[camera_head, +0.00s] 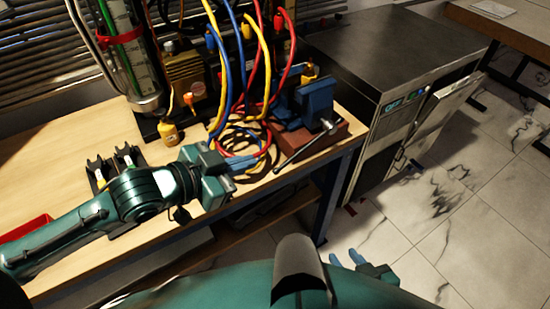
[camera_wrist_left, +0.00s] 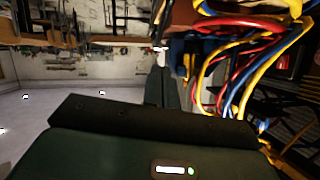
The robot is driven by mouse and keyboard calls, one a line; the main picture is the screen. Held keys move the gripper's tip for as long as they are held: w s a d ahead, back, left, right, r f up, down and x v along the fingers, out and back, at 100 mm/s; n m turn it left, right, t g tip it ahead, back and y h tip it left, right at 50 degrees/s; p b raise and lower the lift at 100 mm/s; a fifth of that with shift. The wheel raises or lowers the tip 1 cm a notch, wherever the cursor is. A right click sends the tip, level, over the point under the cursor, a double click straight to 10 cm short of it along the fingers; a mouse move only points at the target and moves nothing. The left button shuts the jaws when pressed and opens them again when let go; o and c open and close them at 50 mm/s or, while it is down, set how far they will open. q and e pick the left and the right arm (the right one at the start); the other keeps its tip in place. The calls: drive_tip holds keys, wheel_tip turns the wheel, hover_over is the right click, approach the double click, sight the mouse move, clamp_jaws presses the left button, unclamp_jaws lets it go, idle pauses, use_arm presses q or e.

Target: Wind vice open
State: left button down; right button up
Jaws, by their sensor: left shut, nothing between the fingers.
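The blue vice (camera_head: 312,97) stands on a red-brown block (camera_head: 318,137) at the right end of the workbench. The gap between the vice jaws is hard to make out.
Red, blue and yellow hoses (camera_head: 250,75) hang and loop on the bench right behind my left gripper. A dark holder (camera_head: 112,165) stands at left near a red tray (camera_head: 25,230). A grey cabinet (camera_head: 400,50) stands right of the bench. The tiled floor in front is mostly clear.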

use_arm(q)
approach(295, 155)
drive_tip(key=w+d+r, duration=0.2)
drive_tip(key=d, duration=0.1)
drive_tip(key=f, duration=0.1)
drive_tip(key=w+f, duration=0.1)
drive_tip(key=f, duration=0.1)
drive_tip(key=shift+w+d+f, duration=0.25)
drive_tip(key=shift+d, duration=0.15)
drive_tip(key=shift+w+f, duration=0.15)
drive_tip(key=shift+f, duration=0.2)
